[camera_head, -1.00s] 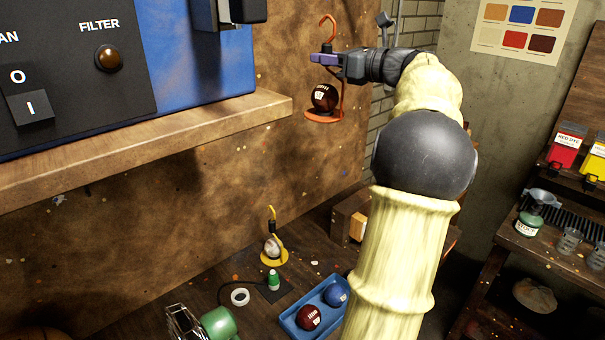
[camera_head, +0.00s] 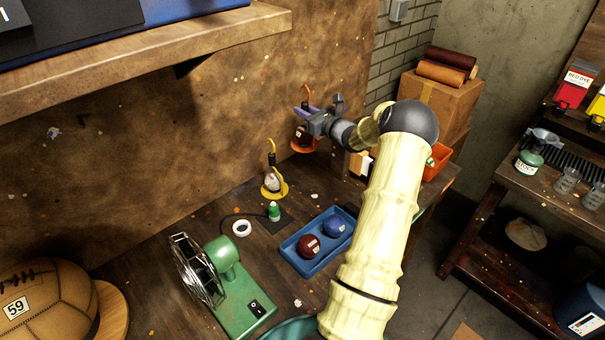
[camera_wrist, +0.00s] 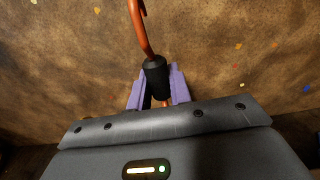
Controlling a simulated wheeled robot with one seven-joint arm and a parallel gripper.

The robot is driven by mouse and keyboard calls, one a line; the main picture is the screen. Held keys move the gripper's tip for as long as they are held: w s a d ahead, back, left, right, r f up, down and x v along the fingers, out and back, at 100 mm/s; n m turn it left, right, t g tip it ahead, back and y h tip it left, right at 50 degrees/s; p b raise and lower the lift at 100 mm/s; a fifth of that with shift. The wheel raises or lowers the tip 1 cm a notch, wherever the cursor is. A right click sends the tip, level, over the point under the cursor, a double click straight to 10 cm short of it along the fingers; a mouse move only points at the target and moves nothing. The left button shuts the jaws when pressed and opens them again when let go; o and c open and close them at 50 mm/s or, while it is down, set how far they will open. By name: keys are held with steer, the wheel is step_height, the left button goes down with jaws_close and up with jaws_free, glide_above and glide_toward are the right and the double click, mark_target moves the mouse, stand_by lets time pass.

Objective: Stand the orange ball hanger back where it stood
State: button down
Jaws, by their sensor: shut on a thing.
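The orange ball hanger (camera_head: 306,90) has a hooked rod and a round base (camera_head: 303,149), with a dark red ball (camera_head: 300,133) on it. My gripper (camera_head: 304,114) is shut on the hanger's rod. In the wrist view, the purple fingers (camera_wrist: 157,92) close around the black sleeve (camera_wrist: 155,74) below the orange hook (camera_wrist: 138,25). The hanger is upright near the brown back board. I cannot tell whether its base touches the workbench.
A yellow ball hanger (camera_head: 271,153) with a whitish ball stands to the left. A blue tray (camera_head: 305,269) holds a dark red ball and a blue ball. A green fan (camera_head: 226,275) stands nearer. A wooden shelf (camera_head: 150,50) juts out at upper left.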

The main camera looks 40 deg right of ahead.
mark_target(307, 146)
steer(key=f, duration=0.2)
steer(key=shift+w+a+f, duration=0.2)
steer(key=shift+a+f, duration=0.15)
steer(key=shift+f+p, duration=0.75)
steer(key=shift+f, duration=2.25)
steer(key=shift+f, duration=0.1)
steer(key=shift+f+p, duration=0.5)
steer(key=shift+f, duration=1.3)
